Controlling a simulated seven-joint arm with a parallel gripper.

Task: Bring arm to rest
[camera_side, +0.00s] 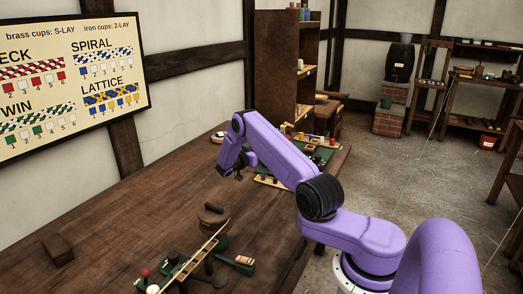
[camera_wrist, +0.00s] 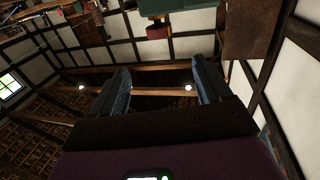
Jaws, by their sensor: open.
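My gripper (camera_side: 238,176) is at the end of my purple arm, above the wooden table (camera_side: 130,200) in the side view. In the wrist view my gripper (camera_wrist: 160,82) shows two dark fingers spread apart with nothing between them. That view looks out over the room, with roof beams and walls behind the fingers. The gripper looks clear of the tabletop, though its exact height is hard to tell.
A round wooden piece (camera_side: 212,213), a long light stick (camera_side: 190,264) and a dark block (camera_side: 58,249) are on the table. Small coloured pieces lie near the far end, partly behind my arm. A pattern board (camera_side: 70,75) hangs on the wall. The table's left middle is clear.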

